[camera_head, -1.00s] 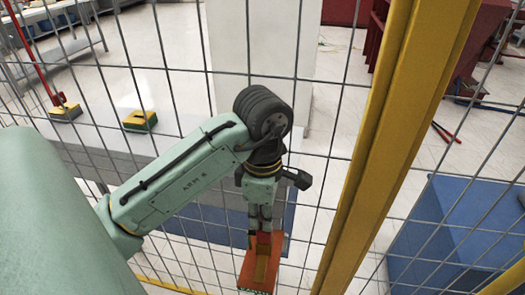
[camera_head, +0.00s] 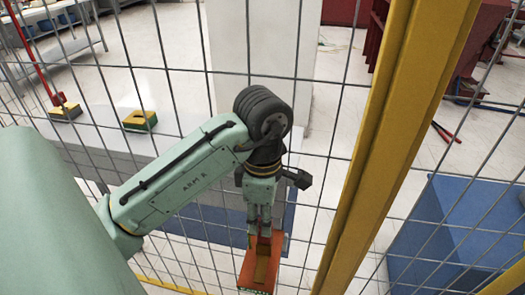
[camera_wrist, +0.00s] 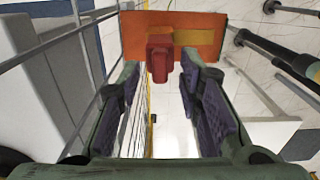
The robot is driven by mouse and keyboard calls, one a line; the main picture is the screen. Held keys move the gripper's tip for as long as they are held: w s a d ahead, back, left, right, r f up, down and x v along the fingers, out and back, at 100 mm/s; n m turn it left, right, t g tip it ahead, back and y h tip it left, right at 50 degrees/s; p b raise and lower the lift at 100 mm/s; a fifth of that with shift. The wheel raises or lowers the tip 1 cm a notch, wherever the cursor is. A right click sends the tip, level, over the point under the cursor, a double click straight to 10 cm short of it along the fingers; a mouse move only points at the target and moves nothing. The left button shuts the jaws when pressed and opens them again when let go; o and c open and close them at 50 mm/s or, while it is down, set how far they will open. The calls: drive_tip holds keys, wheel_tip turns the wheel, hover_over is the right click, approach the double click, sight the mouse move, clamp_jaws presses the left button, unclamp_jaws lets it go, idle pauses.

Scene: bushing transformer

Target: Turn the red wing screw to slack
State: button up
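The red wing screw (camera_wrist: 160,58) stands out from an orange plate (camera_wrist: 205,24) in the wrist view. My gripper (camera_wrist: 160,70) is open, with one dark-padded finger on each side of the screw's line. There are visible gaps between the screw and both fingers. How far the screw reaches between the fingertips is hard to tell. In the head view my gripper (camera_head: 260,226) points down at the top end of the orange plate (camera_head: 248,274). The wing screw is mostly hidden there behind the fingers.
A wire mesh fence (camera_head: 330,120) with a yellow post (camera_head: 385,150) stands close by. A blue box (camera_head: 450,230) is at the right. Dark rods (camera_wrist: 285,62) show at the right of the wrist view. Two yellow-green blocks lie on a grey surface at the left.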

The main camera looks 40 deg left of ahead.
drive_tip(key=shift+r, duration=0.1)
wheel_tip(320, 180, up, 12)
idle(0.5)
drive_tip(key=shift+s, duration=0.1)
idle(0.4)
